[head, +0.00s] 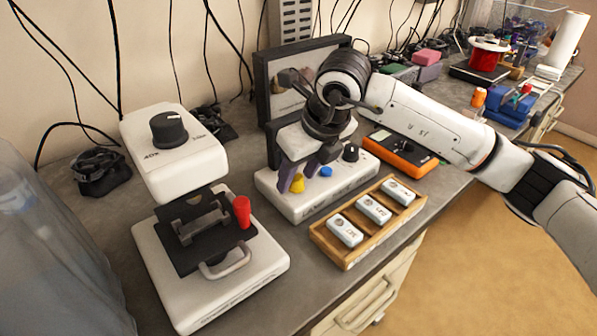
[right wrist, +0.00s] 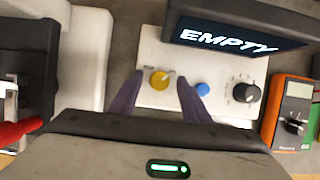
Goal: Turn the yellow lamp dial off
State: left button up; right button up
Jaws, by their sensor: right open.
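The yellow lamp dial (head: 297,183) sits at the left end of a white control box (head: 315,203). It also shows in the right wrist view (right wrist: 159,79), with a light pointer line on it. My right gripper (head: 304,177) is over the box with its dark fingers pointing down, open around the dial's area. In the right wrist view the fingers (right wrist: 158,92) stand apart, one left of the dial and one between it and the blue button (right wrist: 203,89). Nothing is held. I cannot tell whether the fingers touch the dial. My left gripper is not in view.
A black knob (right wrist: 246,92) is on the box's right side. A display reading EMPTY (right wrist: 240,30) stands behind. A wooden tray (head: 346,262) with white modules lies in front, an orange meter (head: 400,153) to the right, and a white microscope-like device (head: 205,260) with a red handle to the left.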

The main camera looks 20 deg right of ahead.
jog(key=shift+c, duration=1.1)
jog(key=c, duration=0.8)
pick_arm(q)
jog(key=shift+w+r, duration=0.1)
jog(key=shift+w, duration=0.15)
